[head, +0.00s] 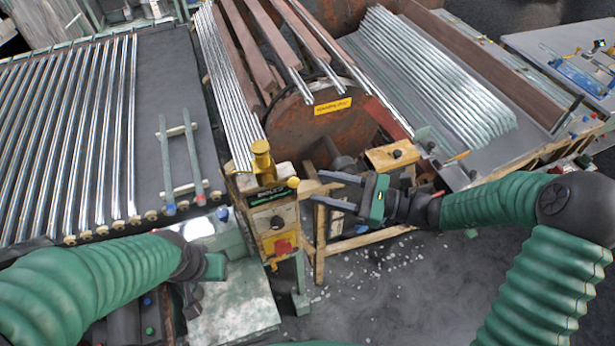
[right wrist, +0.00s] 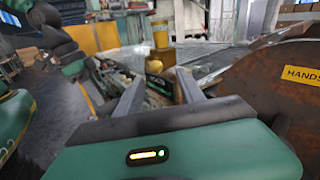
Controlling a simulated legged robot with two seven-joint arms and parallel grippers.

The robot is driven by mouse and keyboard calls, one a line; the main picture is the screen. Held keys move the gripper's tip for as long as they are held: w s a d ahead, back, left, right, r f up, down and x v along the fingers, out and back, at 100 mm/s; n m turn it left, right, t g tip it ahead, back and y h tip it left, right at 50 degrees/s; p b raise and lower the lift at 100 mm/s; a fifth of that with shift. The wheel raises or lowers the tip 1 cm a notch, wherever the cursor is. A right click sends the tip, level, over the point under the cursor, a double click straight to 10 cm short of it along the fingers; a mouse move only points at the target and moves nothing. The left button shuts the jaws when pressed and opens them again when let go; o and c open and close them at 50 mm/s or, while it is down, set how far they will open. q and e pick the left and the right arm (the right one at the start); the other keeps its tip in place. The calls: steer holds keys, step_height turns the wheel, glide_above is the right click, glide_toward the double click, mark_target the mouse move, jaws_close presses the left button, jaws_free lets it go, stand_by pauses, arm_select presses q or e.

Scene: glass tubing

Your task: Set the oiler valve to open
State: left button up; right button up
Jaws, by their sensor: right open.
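The yellow oiler (head: 262,160) is a short upright cylinder with a cap, on top of a control post with a black and green label. A small yellow knob (head: 293,182) sticks out to its right; I cannot tell the valve's setting. My right gripper (head: 317,188) is open and empty, its two grey fingers pointing left toward the knob, just short of it. In the right wrist view the fingers (right wrist: 162,88) are spread, with yellow oiler parts (right wrist: 160,58) beyond them. My left gripper (head: 205,270) is low at the left, mostly hidden by its own arm.
The control post (head: 272,220) carries a dark dial and a red switch (head: 283,246). A rusty drum with a yellow sign (head: 332,106) stands behind my right gripper. Glass tubes (head: 430,85) lie on racks at both sides. Open floor with shards lies in front.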

mark_target(294, 186)
steer(key=a, duration=0.7)
steer(key=shift+w+a+r+p, duration=0.15)
steer(key=shift+w+r+p, duration=0.15)
steer(key=shift+p, duration=0.05)
steer(key=shift+w+a+f, duration=0.1)
steer(key=shift+w+a, duration=0.05)
steer(key=shift+w, duration=0.15)
steer(key=d, duration=0.2)
steer(key=shift+w+d+f, duration=0.2)
steer(key=shift+w+d, duration=0.1)
steer(key=shift+w, duration=0.05)
steer(key=shift+s+d, duration=0.15)
steer(key=shift+d, duration=0.05)
steer(key=shift+c, duration=0.8)
steer(key=shift+s+a+r, duration=0.1)
steer(key=shift+c, duration=1.2)
steer(key=shift+s+a+r, duration=0.1)
steer(key=shift+s+a, duration=0.05)
steer(key=shift+a, duration=0.6)
jaws_close()
arm_select(q)
steer(key=shift+s+a+r, duration=0.45)
steer(key=shift+s+r, duration=0.05)
steer(key=shift+r, duration=0.3)
arm_select(e)
steer(key=shift+d, duration=0.2)
